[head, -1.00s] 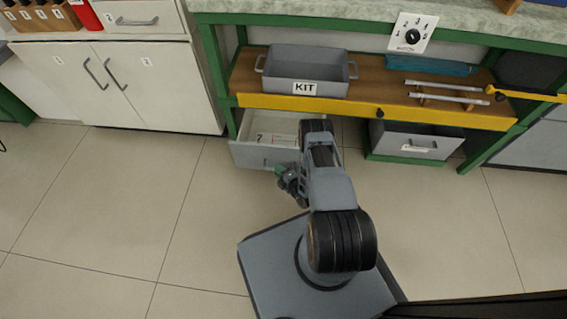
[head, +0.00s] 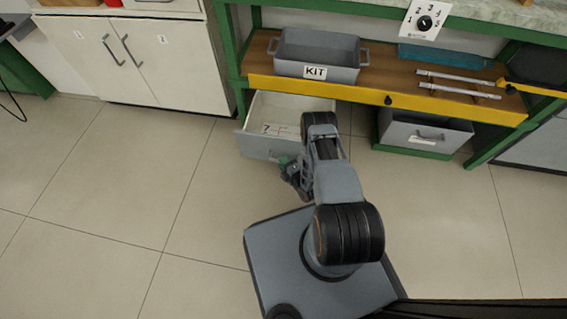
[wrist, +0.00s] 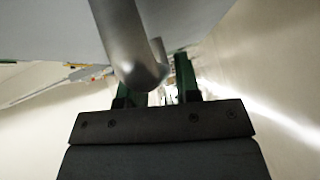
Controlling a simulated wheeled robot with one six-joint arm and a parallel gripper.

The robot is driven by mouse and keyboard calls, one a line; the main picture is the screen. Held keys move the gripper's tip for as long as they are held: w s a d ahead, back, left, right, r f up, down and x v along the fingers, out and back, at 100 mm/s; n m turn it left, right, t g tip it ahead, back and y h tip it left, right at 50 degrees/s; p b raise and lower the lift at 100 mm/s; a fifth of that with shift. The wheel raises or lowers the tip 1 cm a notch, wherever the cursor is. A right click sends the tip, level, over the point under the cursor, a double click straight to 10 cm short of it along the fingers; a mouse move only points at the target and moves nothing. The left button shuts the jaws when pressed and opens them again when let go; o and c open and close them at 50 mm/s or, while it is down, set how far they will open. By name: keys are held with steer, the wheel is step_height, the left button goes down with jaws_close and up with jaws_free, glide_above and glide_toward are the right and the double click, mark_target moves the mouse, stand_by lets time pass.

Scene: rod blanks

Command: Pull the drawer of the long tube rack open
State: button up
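The grey-fronted drawer (head: 262,146) under the left part of the bench stands pulled out, with its pale inside showing. A white card marked 7 and a thin red mark show inside; my arm hides its right part. My gripper (head: 285,163) is low at the drawer front. In the wrist view the grey bar handle (wrist: 122,35) runs down between the green fingers of my gripper (wrist: 158,88), which appear closed on it. The exact contact is partly hidden by the bar.
A grey bin (head: 425,132) stands underneath to the right. White cabinets (head: 130,60) stand left. The tiled floor (head: 120,190) is clear on the left.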

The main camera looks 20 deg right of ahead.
steer(key=shift+o, duration=1.1)
steer(key=shift+o, duration=0.5)
step_height(320, 180, up, 4)
steer(key=shift+r+p, duration=0.1)
steer(key=shift+p, duration=1.05)
steer(key=o, duration=0.6)
steer(key=s+r+p, duration=0.3)
steer(key=s+r, duration=0.1)
steer(key=shift+r, duration=0.4)
steer(key=shift+s+d+r+p, duration=0.1)
steer(key=shift+s+r+p, duration=0.4)
steer(key=shift+s+r, duration=0.45)
steer(key=c, duration=0.7)
steer(key=s+r+p, duration=0.2)
steer(key=s, duration=0.6)
steer(key=shift+a, duration=0.4)
